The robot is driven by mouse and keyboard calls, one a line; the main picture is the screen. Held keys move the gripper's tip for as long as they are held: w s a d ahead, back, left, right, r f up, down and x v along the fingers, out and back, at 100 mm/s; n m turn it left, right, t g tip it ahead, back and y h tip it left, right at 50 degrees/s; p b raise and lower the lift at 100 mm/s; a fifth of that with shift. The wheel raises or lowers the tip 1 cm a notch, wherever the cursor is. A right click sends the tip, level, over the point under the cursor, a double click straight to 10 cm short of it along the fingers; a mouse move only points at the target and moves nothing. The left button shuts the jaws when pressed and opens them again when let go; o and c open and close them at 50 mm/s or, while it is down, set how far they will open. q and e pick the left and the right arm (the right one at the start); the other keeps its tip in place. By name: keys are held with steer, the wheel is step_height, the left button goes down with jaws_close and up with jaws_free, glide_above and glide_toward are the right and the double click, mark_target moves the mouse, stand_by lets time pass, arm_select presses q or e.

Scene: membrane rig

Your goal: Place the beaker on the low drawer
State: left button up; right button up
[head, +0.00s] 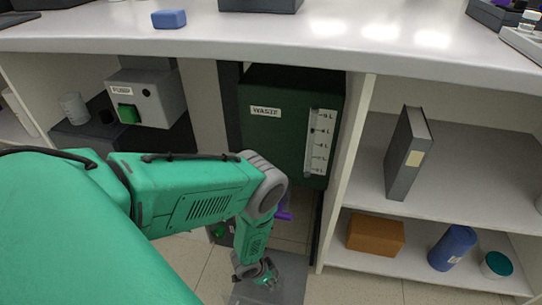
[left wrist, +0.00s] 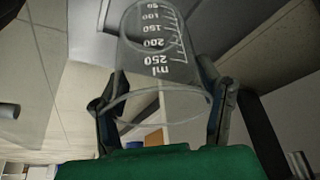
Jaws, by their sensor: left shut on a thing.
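The clear beaker (left wrist: 165,50), with white millilitre marks, fills the upper middle of the left wrist view. My left gripper (left wrist: 162,108) has one dark finger on each side of it and is shut on it. In the head view my left gripper (head: 266,274) points down, low in the picture, over a grey flat surface (head: 292,270) near the floor that looks like the low drawer. The beaker is hard to make out there. I cannot tell whether it touches that surface. My right gripper is not in view.
The white counter (head: 300,45) overhangs the space. A dark green waste tank (head: 285,95) stands behind my arm. A pump (head: 147,97) is at left. The right shelves hold a grey binder (head: 408,152), a brown box (head: 376,235) and a blue cylinder (head: 452,248).

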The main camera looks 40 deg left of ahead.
arm_select(q)
steer(key=shift+a+f, duration=0.15)
steer(key=shift+f, duration=0.3)
step_height(320, 180, down, 3)
steer(key=shift+r+b, duration=0.15)
steer(key=shift+b, duration=0.8)
steer(key=shift+f, duration=0.3)
steer(key=shift+r, duration=0.2)
steer(key=shift+c, duration=0.6)
steer(key=shift+f, duration=0.1)
steer(key=o, duration=1.3)
steer(key=shift+f, duration=0.1)
